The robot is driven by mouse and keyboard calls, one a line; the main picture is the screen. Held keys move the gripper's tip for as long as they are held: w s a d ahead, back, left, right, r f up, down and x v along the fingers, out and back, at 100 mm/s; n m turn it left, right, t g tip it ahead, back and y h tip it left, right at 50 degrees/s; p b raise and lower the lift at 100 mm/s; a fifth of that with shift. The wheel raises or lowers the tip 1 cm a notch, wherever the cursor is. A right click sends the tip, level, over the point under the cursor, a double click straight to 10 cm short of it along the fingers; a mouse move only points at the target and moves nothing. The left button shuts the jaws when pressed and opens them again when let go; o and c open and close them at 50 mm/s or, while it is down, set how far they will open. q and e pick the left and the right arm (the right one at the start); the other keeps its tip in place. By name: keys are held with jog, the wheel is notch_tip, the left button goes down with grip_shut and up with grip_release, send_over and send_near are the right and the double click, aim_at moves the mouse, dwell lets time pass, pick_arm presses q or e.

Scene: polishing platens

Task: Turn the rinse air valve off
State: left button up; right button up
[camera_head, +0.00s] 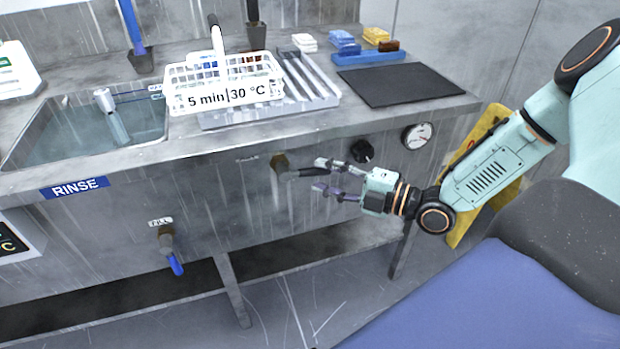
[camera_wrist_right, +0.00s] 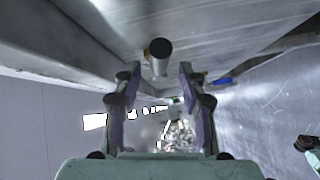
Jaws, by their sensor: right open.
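My left gripper is not in view.
A fill valve with a blue handle (camera_head: 175,264) hangs lower left, near the RINSE sign (camera_head: 76,187). A black knob (camera_head: 361,150) and a gauge (camera_head: 417,135) are on the panel right of the air valve. A white basket (camera_head: 190,98) stands above on the bench.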

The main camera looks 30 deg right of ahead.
aim_at(316, 174)
jog(key=b+x, duration=0.1)
jog(key=x, duration=0.2)
jog(key=shift+f+b, duration=0.15)
jog(key=shift+b, duration=0.25)
jog(key=shift+w+a, duration=0.35)
jog(key=shift+w, duration=0.05)
grip_shut()
